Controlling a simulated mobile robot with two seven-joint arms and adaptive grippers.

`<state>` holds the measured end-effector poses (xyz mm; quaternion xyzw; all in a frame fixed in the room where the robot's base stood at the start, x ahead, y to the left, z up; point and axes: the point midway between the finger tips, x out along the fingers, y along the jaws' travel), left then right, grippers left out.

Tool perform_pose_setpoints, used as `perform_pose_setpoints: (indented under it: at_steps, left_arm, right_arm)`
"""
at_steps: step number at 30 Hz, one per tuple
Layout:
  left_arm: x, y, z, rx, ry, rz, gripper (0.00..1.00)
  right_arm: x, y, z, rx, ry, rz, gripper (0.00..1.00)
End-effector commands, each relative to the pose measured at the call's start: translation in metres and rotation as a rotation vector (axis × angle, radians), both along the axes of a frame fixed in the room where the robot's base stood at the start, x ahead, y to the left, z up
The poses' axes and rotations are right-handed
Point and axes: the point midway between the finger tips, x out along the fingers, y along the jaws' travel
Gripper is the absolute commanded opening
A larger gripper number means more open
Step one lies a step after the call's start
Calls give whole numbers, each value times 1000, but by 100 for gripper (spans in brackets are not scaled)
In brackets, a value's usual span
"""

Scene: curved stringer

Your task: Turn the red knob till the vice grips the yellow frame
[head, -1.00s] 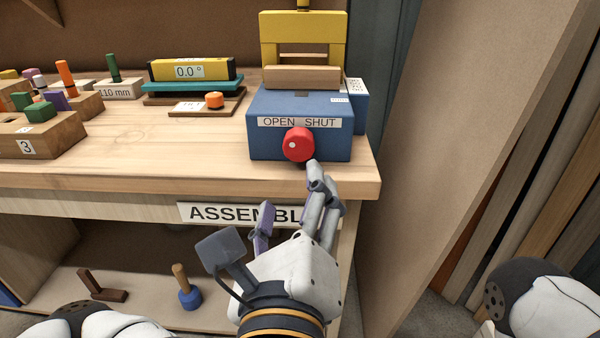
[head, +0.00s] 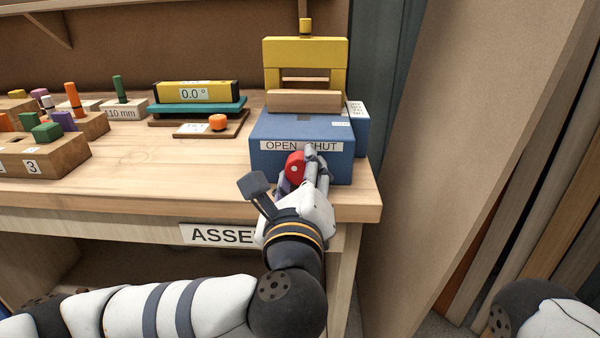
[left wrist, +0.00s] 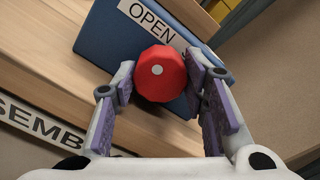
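The red knob (head: 294,168) sits on the front of the blue vice box (head: 272,128), under a label reading OPEN and SHUT. Its white dot shows. The yellow frame (head: 273,55) stands upright above the box, behind a wooden jaw (head: 305,101); whether the jaw touches it I cannot tell. My left gripper (head: 300,167) is at the knob and partly covers it and the label. In the left wrist view the knob (left wrist: 160,84) lies between the two spread fingers (left wrist: 158,75), with narrow gaps beside it. My right gripper is out of view.
The vice stands near the right end of the wooden bench (head: 180,180). To its left are a yellow level (head: 215,93) reading 0.0°, a small board with an orange knob (head: 218,122) and blocks with coloured pegs (head: 45,155). A tall panel (head: 440,150) rises at right.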

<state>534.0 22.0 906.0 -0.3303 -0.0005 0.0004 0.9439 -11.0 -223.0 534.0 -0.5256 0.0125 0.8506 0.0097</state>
Motion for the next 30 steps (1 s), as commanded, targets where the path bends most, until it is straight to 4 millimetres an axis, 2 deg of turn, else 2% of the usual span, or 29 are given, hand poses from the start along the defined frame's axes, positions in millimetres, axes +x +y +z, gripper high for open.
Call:
perform_pose_setpoints:
  at_steps: [1, 3, 14, 20, 30]
  left_arm:
    - [0, 0, 0, 0, 1, 1, 21]
    - [0, 0, 0, 0, 1, 1, 11]
    - [0, 0, 1, 57, 0, 0, 11]
    - [0, 0, 3, 190, -1, 0, 11]
    - [-1, -1, 5, 510, -3, 1, 11]
  right_arm:
    - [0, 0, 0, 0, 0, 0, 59]
    - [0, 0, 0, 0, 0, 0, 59]
    - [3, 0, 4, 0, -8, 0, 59]
    - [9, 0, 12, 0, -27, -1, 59]
    - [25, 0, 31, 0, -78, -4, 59]
